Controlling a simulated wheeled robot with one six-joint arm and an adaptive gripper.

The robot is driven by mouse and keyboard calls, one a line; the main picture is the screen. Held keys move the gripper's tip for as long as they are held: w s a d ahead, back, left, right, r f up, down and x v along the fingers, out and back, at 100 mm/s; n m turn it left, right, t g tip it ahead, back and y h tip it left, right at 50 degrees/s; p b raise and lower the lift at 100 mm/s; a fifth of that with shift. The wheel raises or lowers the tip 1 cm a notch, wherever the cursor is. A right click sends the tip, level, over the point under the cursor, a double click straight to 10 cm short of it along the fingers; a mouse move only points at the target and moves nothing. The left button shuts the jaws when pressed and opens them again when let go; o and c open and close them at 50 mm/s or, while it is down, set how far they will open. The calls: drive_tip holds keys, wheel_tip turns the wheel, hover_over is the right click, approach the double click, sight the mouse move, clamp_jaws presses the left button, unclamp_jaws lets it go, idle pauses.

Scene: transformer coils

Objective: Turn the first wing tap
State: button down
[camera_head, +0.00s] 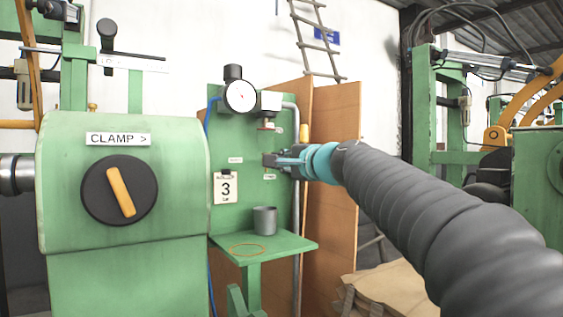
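A small red tap-like part (267,128) sits under a grey fitting (271,101) on the green panel, right of the round gauge. I cannot tell if it is the first wing tap. My gripper (274,160) reaches in from the right, in front of the panel and below the red part. Its grey fingers point left and its wrist is teal. It is too small to tell whether the fingers are open or shut, or touch anything. The fingers may hide part of the panel behind them.
A grey cup (264,220) stands on the green shelf (290,246) below my gripper, beside an orange ring mark (247,250). A card with a 3 (226,188) hangs on the panel. A green clamp housing (70,215) with a black dial (119,190) stands at left.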

drive_tip(key=c, duration=1.2)
unclamp_jaws()
drive_tip(key=v, duration=1.2)
